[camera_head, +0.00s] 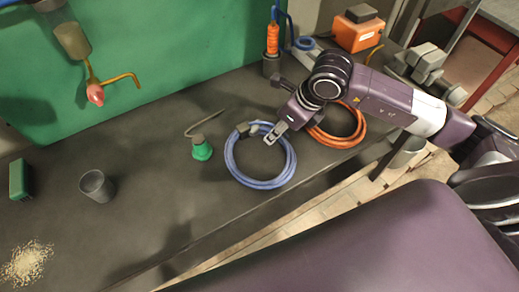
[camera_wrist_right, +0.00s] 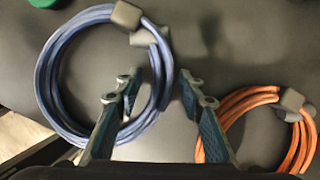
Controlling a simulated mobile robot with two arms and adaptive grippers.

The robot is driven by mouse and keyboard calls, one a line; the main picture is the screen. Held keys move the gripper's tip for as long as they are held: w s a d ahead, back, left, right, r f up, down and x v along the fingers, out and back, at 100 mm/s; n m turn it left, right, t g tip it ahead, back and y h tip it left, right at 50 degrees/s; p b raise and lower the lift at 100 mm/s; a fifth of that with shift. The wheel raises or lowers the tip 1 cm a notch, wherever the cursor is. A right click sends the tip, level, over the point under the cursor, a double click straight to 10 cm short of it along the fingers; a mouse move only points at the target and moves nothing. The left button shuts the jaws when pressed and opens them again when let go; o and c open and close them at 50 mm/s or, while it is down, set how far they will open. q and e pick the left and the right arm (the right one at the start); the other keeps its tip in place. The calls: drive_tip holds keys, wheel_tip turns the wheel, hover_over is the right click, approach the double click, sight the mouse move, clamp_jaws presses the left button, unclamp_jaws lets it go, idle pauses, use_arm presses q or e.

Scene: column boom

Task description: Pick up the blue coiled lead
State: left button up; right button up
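The blue coiled lead (camera_head: 262,184) lies flat as a ring on the dark bench, with a grey block on its upper side. It also shows in the right wrist view (camera_wrist_right: 46,80), at the left. My right gripper (camera_head: 270,139) is over the upper right part of the ring. In the right wrist view its two fingers (camera_wrist_right: 160,90) are apart, and the right side of the blue coil appears between them. Nothing is gripped. I cannot tell how far the fingertips are above the bench. My left gripper is not in view.
An orange coiled lead (camera_head: 334,141) lies close to the right of the blue one, partly behind my right arm. A grey cup (camera_head: 96,186) and a scattered pile (camera_head: 27,262) are further left. The bench's front edge is near.

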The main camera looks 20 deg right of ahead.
drive_tip(key=shift+a+f, duration=0.1)
drive_tip(key=shift+f, duration=0.25)
drive_tip(key=shift+c, duration=0.4)
clamp_jaws()
drive_tip(key=shift+w+r, duration=0.1)
drive_tip(key=shift+r, duration=0.05)
